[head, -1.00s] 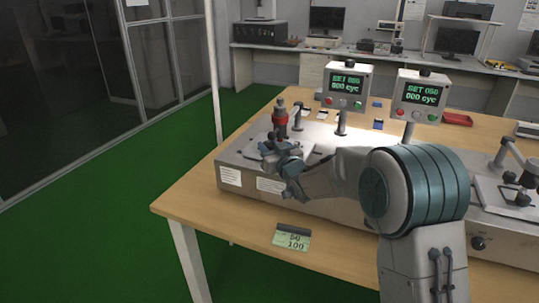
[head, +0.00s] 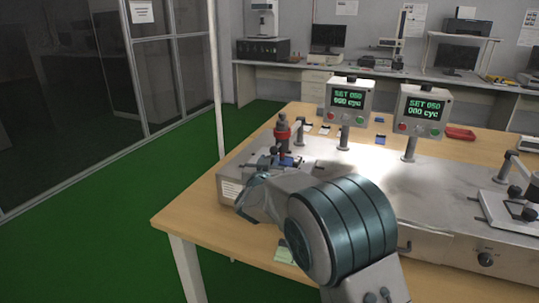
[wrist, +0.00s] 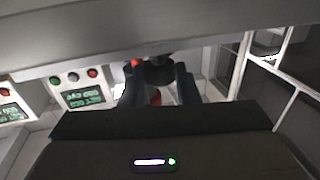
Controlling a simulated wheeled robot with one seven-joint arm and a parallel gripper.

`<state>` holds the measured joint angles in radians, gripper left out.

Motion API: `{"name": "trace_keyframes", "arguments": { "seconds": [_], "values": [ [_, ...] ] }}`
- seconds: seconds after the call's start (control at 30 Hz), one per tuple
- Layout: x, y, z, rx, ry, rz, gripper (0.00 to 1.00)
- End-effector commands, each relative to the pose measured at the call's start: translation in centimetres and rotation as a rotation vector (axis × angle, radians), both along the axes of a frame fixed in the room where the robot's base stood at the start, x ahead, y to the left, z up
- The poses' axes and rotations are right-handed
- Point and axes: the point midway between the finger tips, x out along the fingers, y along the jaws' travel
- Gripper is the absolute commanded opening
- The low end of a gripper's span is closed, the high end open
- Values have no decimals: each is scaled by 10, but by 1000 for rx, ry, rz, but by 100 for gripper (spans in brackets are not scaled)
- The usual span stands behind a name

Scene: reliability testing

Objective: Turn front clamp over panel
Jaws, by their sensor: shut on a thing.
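The left test fixture (head: 230,189) is a grey metal box on the bench, with a red and black upright plunger (head: 283,131) over a small blue panel (head: 289,161). Dark clamp parts (head: 272,152) show beside the panel. In the wrist view, my gripper (wrist: 157,86) has its two dark fingers either side of a black knob (wrist: 157,68), which appears to be the front clamp's. My gripper is shut on it. In the head view my own wrist and arm hide the fingers and the front of the fixture. The clamp's exact angle over the panel cannot be told.
Two counter boxes (head: 349,100) (head: 422,110) on posts stand behind the fixture, both reading SET 050 and 000 cyc. A second fixture (head: 515,209) is at the right. A green-grey card (head: 284,256) lies at the front edge, partly covered.

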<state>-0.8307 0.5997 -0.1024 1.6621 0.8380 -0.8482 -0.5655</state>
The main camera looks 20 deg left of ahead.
Motion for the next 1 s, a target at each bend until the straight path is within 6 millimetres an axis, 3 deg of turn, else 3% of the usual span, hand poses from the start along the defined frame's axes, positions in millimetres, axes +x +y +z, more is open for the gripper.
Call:
{"name": "trace_keyframes", "arguments": {
  "seconds": [0.17,0.6,1.0],
  "values": [
    [-1,6,7,-3,2,-138,6],
    [1,9,2,1,2,-527,6],
    [3,11,0,2,1,-736,6]
  ]
}}
